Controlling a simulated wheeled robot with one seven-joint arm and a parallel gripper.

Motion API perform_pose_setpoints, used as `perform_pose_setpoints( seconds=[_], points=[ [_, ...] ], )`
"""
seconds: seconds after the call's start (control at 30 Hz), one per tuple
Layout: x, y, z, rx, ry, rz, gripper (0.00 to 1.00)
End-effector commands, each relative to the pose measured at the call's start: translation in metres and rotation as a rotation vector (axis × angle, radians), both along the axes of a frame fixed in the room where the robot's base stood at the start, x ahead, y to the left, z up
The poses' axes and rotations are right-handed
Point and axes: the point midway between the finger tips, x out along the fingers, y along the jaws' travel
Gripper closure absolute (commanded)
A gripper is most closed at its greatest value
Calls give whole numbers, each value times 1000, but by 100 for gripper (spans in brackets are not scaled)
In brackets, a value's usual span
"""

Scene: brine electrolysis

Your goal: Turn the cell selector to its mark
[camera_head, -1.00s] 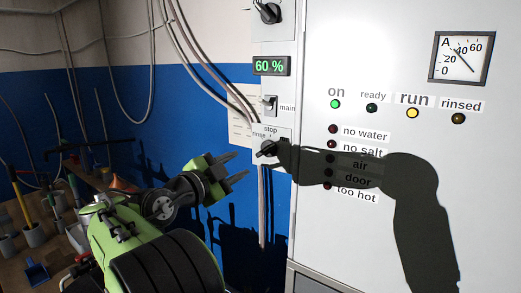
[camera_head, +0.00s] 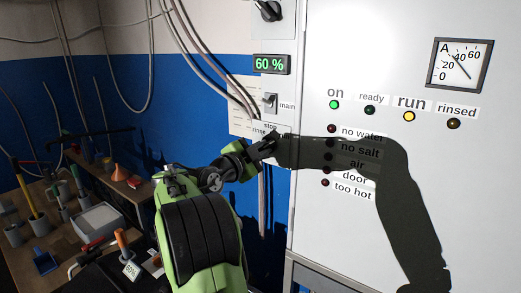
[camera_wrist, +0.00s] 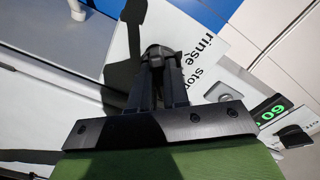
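The selector (camera_wrist: 158,50) is a black knob on a white plate marked "stop" and "rinse" (camera_wrist: 205,60). In the head view my gripper (camera_head: 268,146) covers the knob, and only the top of its plate (camera_head: 272,127) shows. In the wrist view the two dark fingers (camera_wrist: 160,75) reach the knob, with their tips beside it. A narrow gap shows between the fingers. I cannot tell whether they press on the knob. The knob's pointer direction and any further mark are hidden.
Above are the "main" switch (camera_head: 270,102), a green 60 % display (camera_head: 271,64) and another black knob (camera_head: 268,11). The white cabinet (camera_head: 385,240) stands right, with "on" and "run" lamps lit. A cluttered bench (camera_head: 40,265) is lower left. Cables hang left of the panel.

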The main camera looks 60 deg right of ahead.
Motion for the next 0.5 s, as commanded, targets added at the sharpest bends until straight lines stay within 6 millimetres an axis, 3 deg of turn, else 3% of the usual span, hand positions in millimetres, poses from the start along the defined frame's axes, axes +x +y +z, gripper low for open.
perform_pose_setpoints(
  seconds=[0.1,0.5],
  points=[
    [0,0,0,0,0,0,100],
    [1,1,-1,6,47,2,100]
  ],
)
